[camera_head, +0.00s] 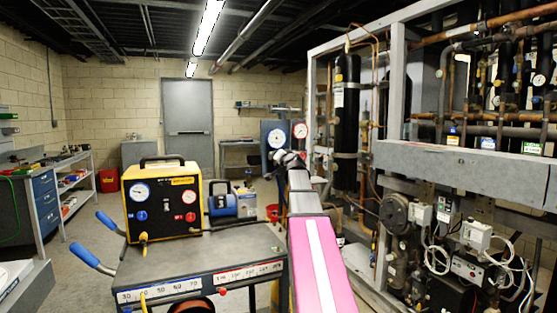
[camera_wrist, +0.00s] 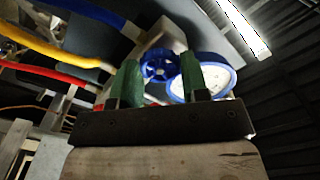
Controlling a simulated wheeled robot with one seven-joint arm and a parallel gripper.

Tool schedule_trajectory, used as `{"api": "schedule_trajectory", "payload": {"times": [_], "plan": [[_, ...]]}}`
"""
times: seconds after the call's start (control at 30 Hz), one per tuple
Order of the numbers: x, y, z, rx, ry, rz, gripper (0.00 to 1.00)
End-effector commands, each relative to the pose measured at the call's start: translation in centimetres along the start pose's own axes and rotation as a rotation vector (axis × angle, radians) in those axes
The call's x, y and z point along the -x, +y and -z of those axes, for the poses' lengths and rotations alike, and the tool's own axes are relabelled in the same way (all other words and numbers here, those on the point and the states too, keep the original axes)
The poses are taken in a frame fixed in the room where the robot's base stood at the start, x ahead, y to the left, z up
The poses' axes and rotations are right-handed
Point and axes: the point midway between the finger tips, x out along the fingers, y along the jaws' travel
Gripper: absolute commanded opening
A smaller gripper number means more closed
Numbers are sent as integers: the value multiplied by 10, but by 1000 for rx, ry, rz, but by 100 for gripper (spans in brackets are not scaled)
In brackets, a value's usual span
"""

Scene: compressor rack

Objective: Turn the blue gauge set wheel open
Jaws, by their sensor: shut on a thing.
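The blue gauge set wheel (camera_wrist: 158,66) shows in the wrist view as a spoked blue handwheel on the side of a grey block. My gripper (camera_wrist: 160,62) has its two green fingers on either side of the wheel and is shut on it. The blue-rimmed gauge (camera_wrist: 220,76) sits just right of the wheel, partly behind the right finger. In the head view, the blue-rimmed gauge (camera_head: 277,138) is on a blue-grey panel. My gripper (camera_head: 291,158) is just below it, and the wheel is hidden there.
Blue, yellow and red hoses (camera_wrist: 75,54) run left of the wheel. A red-rimmed gauge (camera_head: 302,131) is right of the blue one. The compressor rack (camera_head: 455,170) fills the right. A cart (camera_head: 200,265) with a yellow machine (camera_head: 162,200) stands to the left.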

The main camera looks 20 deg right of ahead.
Motion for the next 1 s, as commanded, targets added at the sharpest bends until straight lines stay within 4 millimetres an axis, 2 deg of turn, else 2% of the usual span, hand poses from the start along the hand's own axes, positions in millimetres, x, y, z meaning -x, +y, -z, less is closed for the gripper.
{"api": "schedule_trajectory", "payload": {"times": [1.0], "plan": [[1, 1, -1, 963, -3, 11, 18]]}}
